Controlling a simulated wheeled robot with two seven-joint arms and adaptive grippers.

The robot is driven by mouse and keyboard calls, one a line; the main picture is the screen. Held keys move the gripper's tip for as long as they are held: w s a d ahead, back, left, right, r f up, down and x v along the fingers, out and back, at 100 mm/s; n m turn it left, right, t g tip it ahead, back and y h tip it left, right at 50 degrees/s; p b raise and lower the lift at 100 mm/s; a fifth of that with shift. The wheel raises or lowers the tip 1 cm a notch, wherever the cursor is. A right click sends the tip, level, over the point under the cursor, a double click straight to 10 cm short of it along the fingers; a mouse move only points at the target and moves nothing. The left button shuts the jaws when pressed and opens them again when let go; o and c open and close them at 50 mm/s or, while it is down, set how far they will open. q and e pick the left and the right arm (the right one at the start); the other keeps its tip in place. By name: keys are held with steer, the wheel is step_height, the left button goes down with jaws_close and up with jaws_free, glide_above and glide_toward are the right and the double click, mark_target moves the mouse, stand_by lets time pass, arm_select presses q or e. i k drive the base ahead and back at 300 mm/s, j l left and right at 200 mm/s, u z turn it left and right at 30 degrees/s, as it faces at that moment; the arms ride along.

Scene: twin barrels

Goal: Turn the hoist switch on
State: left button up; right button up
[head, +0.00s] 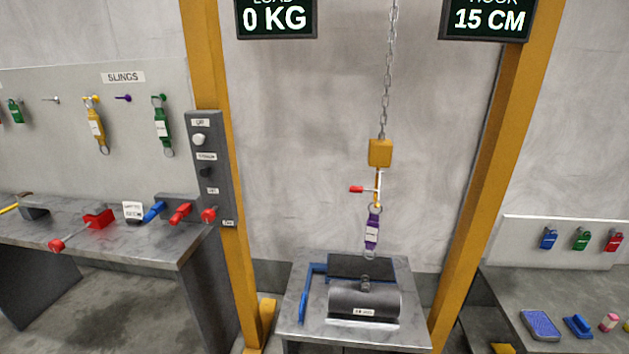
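A grey control panel (207,170) is fixed on the left yellow post, with small labels that are hard to read. It carries a white round button (198,139) at the top, a black knob (205,172) in the middle and a red knob or lever (208,214) near the bottom. I cannot tell which is the hoist switch or how it is set. The hoist hook block (380,152) hangs on a chain, with a red-handled piece (357,189) beside it. A purple sling (372,230) hangs below. Neither gripper is in view.
A dark cylindrical weight (364,297) and a blue bracket (307,292) sit on the stand below the hook. The left bench (130,243) holds red and blue tools. Displays read 0 KG (275,20) and 15 CM (488,20). The right bench (560,290) holds small items.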

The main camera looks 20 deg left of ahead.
mark_target(208, 215)
steer(key=u, duration=1.55)
